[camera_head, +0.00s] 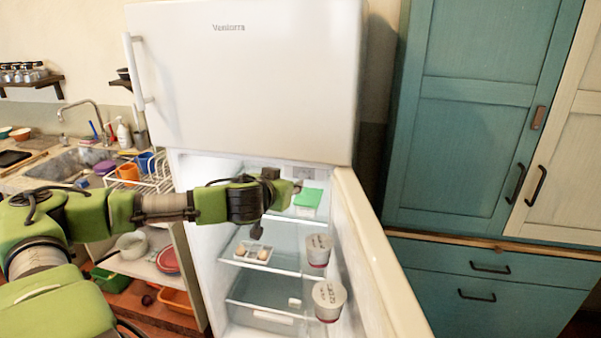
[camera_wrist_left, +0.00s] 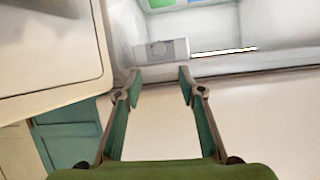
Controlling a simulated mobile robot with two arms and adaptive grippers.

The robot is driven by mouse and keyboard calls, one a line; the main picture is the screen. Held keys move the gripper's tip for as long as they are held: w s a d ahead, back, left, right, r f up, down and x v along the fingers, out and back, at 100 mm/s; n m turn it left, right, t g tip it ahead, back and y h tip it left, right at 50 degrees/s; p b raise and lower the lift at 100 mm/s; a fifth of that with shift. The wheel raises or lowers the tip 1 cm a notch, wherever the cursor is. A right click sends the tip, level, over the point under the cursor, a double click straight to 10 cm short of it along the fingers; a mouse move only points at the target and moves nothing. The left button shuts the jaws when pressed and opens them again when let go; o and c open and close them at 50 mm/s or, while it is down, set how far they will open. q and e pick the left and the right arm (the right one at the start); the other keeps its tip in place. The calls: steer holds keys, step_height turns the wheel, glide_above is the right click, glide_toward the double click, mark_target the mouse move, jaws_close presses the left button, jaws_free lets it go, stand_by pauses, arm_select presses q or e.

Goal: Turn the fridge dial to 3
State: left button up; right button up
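The fridge (camera_head: 250,80) is white, with its upper door shut and its lower door (camera_head: 375,255) open. My left arm reaches into the lower compartment in the head view, and my left gripper (camera_head: 296,188) is near its top. In the left wrist view my left gripper (camera_wrist_left: 160,76) is open with nothing between its fingers. A small grey control box (camera_wrist_left: 160,51), which looks like the dial housing, sits just beyond the fingertips, apart from them. Its dial marking is too small to read. My right gripper is in neither view.
A green-topped box (camera_head: 308,198) is on the upper shelf, an egg tray (camera_head: 252,252) below. Two white tubs (camera_head: 318,250) (camera_head: 328,298) are by the open door. A dish rack (camera_head: 150,178) stands left, a teal cabinet (camera_head: 465,120) right.

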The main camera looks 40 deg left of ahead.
arm_select(q)
steer(key=shift+a, duration=0.55)
steer(key=p, duration=0.3)
glide_toward(302, 176)
steer(key=x, duration=0.6)
steer(key=shift+w, duration=0.1)
steer(key=shift+p+x, duration=0.3)
steer(key=shift+x, duration=0.6)
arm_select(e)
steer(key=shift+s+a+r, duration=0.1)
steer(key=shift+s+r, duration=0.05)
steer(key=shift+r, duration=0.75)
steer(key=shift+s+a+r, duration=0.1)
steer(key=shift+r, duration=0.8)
arm_select(q)
steer(key=shift+f, duration=0.1)
jaws_close()
